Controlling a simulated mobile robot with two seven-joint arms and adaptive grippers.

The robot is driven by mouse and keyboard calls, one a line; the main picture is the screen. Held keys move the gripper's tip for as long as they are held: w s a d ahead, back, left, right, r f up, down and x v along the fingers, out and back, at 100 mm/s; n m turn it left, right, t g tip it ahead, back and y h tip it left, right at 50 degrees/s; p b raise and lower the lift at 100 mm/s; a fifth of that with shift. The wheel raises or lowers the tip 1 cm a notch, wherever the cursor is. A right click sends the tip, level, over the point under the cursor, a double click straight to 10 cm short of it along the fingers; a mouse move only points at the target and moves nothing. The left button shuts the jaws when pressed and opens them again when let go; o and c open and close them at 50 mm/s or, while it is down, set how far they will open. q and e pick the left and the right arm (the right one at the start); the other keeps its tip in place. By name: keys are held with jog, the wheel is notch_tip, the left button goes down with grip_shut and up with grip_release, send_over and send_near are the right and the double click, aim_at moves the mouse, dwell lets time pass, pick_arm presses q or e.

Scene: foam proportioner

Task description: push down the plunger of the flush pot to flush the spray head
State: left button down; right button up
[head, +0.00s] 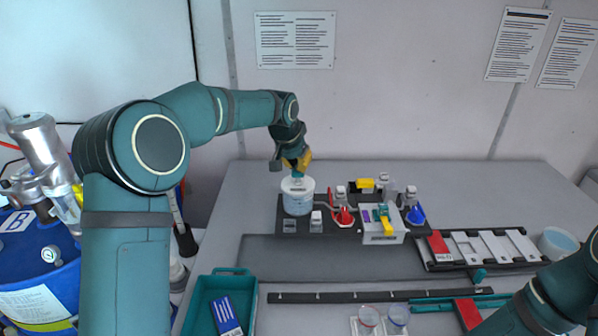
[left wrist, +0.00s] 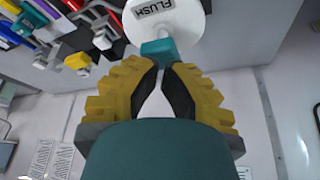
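The flush pot (head: 298,204) is a white tub with a pale blue label, standing upright at the left end of the dark equipment board. In the left wrist view its round white lid (left wrist: 192,22) reads FLUSH. The teal plunger knob (left wrist: 158,52) stands out from the lid. My left gripper (head: 297,176), with yellow fingers, points down just above the pot. In the left wrist view the fingertips of my left gripper (left wrist: 161,68) are nearly together at the knob, with nothing seen held between them. I cannot tell whether they touch it. My right gripper is out of view.
A teal tray (head: 250,276) lies front left and a slotted rack (head: 480,247) right. A blue drum (head: 40,258) stands far left.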

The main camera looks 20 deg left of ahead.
aim_at(297, 172)
pick_arm(q)
jog(key=shift+s+d+f+b, duration=0.1)
jog(key=shift+f+b, duration=0.8)
jog(key=shift+f, duration=0.6)
jog(key=shift+r, duration=0.1)
notch_tip(297, 172, up, 2)
jog(key=shift+p, duration=0.9)
notch_tip(297, 172, up, 3)
jog(key=shift+r+p, duration=0.1)
jog(key=shift+p, duration=1.05)
jog(key=shift+r+p, duration=0.45)
jog(key=shift+r, duration=0.95)
